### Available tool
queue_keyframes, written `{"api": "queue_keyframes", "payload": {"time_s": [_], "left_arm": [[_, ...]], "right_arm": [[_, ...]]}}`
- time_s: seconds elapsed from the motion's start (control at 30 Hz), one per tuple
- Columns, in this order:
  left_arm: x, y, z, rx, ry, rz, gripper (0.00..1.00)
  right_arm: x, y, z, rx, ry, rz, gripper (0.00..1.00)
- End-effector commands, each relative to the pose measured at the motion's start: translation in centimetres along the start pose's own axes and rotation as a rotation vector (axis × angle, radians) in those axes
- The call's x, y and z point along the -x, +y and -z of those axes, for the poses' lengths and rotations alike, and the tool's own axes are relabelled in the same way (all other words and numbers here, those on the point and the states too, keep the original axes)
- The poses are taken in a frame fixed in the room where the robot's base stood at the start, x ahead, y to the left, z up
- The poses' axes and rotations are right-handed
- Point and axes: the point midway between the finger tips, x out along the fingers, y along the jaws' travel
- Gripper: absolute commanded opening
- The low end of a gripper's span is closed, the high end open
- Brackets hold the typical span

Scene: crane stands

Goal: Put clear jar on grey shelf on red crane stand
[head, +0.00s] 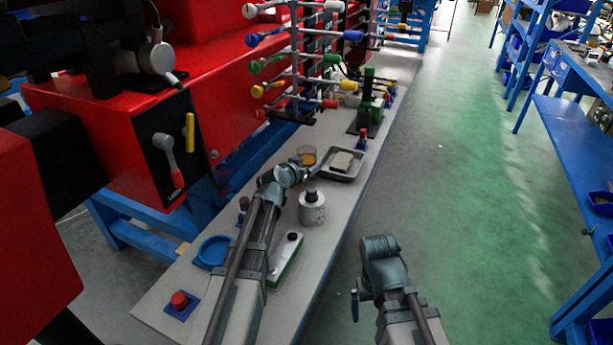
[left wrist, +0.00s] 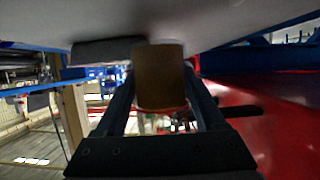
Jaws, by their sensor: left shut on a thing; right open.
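The clear jar (head: 307,154) has amber-brown contents and is at the far end of my left arm in the head view. My left gripper (head: 304,165) is shut on it. In the left wrist view the jar (left wrist: 160,78) sits upright-looking between the two fingers (left wrist: 160,95), close to a grey surface. I cannot tell whether its base touches the shelf. The long grey shelf (head: 340,225) runs beside the red crane stand (head: 225,100). My right gripper (head: 358,295) is open and empty, over the floor right of the shelf; its fingers are small and partly hidden.
Close to the jar is a metal tray (head: 356,174) holding a pale block. A grey bottle (head: 312,208), a green-and-white box (head: 287,262), a blue dish (head: 211,253) and a red button (head: 180,299) stand nearer. A green device (head: 368,105) stands beyond. The green floor (head: 430,180) is clear.

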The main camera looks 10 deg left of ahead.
Motion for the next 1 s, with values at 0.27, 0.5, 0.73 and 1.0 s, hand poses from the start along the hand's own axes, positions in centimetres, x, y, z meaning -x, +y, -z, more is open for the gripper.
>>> {"api": "queue_keyframes", "payload": {"time_s": [0.27,0.5,0.73,1.0], "left_arm": [[-0.9,0.0,-2.1,0.0,0.001,0.0,0.04],[-0.9,0.0,-2.2,0.0,0.001,0.0,0.04],[-1.0,0.0,-2.3,0.0,0.0,0.0,0.98],[-0.9,0.0,-2.2,0.0,0.0,0.0,1.0]], "right_arm": [[-2.3,-0.2,0.1,0.0,0.0,0.0,1.0],[-2.4,-0.2,0.1,0.0,0.0,0.0,1.0],[-2.5,-0.2,0.1,0.0,0.0,0.0,1.0],[-2.4,-0.2,0.1,0.0,0.0,0.0,1.0]]}}
